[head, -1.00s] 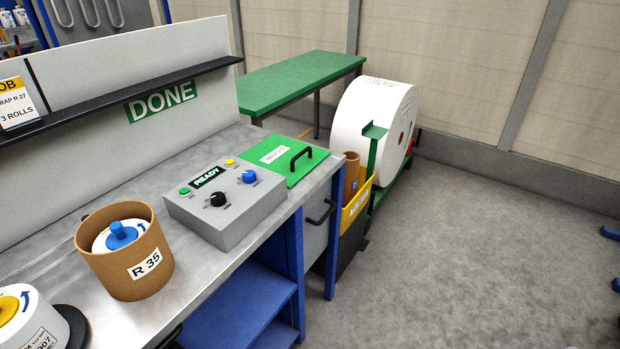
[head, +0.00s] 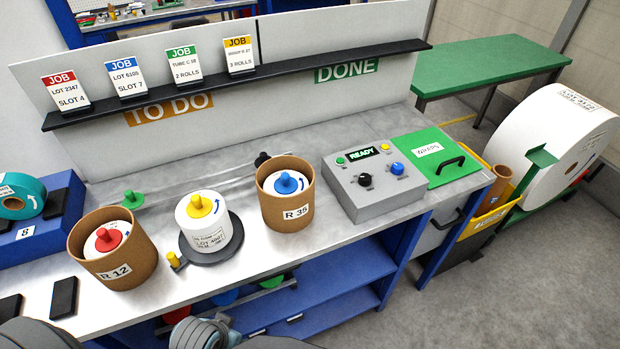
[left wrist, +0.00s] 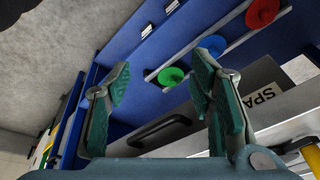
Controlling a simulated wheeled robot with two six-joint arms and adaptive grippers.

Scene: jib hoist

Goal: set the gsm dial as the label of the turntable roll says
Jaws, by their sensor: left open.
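The turntable roll (head: 209,231) is white with a yellow plug (head: 201,206) and stands upright on a dark turntable (head: 232,240). Its label reads LOT with a number; the smaller lines are too small to read. My left gripper (left wrist: 160,85) is open and empty in the left wrist view, facing the bench's blue underside. My right gripper is not in view.
Cardboard tubes R 12 (head: 112,265) and R 35 (head: 297,212) stand either side of the turntable. A large white roll (head: 560,145) stands beyond the bench. Job cards (head: 125,77) stand on the black ledge.

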